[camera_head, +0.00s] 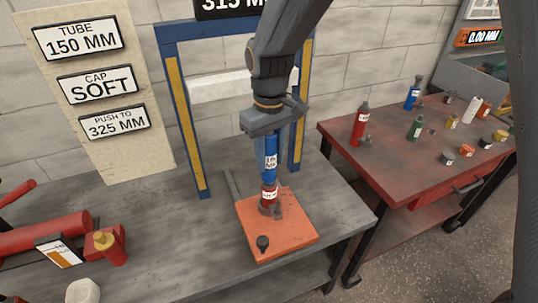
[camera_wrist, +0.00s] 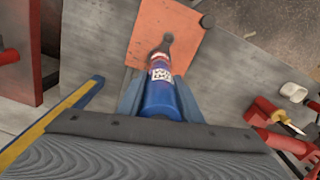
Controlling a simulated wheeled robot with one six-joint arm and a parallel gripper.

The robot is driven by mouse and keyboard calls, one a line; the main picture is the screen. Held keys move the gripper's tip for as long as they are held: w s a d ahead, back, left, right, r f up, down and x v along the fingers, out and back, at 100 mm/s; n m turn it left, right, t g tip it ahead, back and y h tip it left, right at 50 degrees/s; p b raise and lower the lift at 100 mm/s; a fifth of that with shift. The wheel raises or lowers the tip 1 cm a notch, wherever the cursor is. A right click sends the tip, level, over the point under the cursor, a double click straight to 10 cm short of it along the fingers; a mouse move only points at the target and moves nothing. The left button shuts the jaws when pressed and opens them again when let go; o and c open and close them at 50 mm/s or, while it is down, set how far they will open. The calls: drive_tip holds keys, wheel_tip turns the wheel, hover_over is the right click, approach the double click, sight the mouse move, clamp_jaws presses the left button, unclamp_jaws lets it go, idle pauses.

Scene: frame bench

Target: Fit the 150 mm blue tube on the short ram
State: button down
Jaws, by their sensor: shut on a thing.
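My gripper (camera_head: 268,150) points down over the bench and is shut on the upper part of a blue tube (camera_head: 271,172) with a white label, partly unreadable. The tube is upright, and also shows between the fingers in the wrist view (camera_wrist: 160,100). Directly below it is a red piece with a white label (camera_head: 268,193), probably the short ram, standing on an orange plate (camera_head: 292,236). The tube's lower end meets the red piece in the picture; I cannot tell whether it is seated or just above. The tube's top is hidden by my gripper.
A blue frame with yellow strips (camera_head: 186,120) stands behind the plate. A dark knob (camera_head: 262,243) is at the plate's front. Red tools (camera_head: 45,238) lie at left. A red table (camera_head: 390,180) at right holds several coloured cylinders and caps. Signs read tube 150 mm, cap soft, push to 325 mm.

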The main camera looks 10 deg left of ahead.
sight(270, 134)
drive_tip(key=shift+f, duration=0.75)
drive_tip(key=c, duration=1.2)
unclamp_jaws()
drive_tip(key=shift+b, duration=0.3)
wheel_tip(270, 134, up, 8)
drive_tip(key=shift+f+b, duration=0.1)
drive_tip(key=shift+b, duration=0.7)
